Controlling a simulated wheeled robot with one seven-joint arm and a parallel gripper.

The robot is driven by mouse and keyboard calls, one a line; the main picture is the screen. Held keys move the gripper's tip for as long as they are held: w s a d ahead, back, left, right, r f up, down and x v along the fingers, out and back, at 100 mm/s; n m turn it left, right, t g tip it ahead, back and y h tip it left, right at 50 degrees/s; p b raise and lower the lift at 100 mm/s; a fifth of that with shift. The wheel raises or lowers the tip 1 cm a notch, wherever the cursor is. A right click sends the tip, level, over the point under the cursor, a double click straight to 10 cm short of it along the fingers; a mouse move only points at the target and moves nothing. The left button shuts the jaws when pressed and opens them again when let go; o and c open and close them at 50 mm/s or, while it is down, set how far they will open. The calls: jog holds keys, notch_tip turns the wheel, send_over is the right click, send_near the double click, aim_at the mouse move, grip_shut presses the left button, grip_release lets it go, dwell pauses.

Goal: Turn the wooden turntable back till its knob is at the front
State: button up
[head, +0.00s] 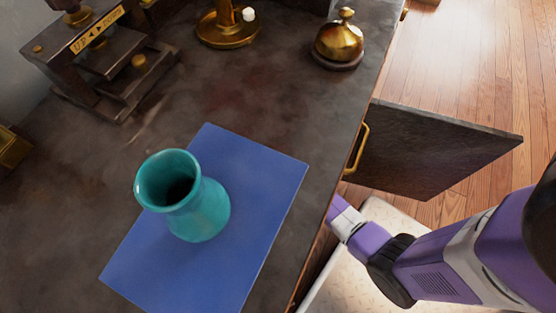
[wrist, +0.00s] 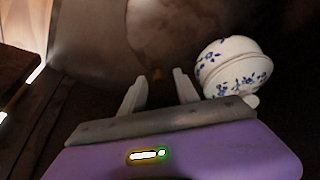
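In the wrist view, my gripper (wrist: 159,76) has its two pale fingers apart, with nothing held between them. A small brownish thing, perhaps the turntable's knob (wrist: 158,73), shows dimly between and beyond the fingertips; I cannot tell whether it touches them. A white teapot with blue flowers (wrist: 232,65) is just right of the fingers. In the head view, my arm reaches to the counter's front edge, and the gripper's fingers and the turntable are hidden.
The dark cabinet door (head: 432,150) stands open beside my arm. On the counter (head: 95,165), a teal vase (head: 200,205) stands on a blue mat (head: 255,175). A brass bell (head: 339,42), a brass stand (head: 228,30) and a dark press (head: 105,65) are farther back.

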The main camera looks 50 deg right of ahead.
jog(key=shift+w+d+f, duration=0.1)
jog(key=shift+f, duration=0.15)
grip_shut()
dwell(1.4)
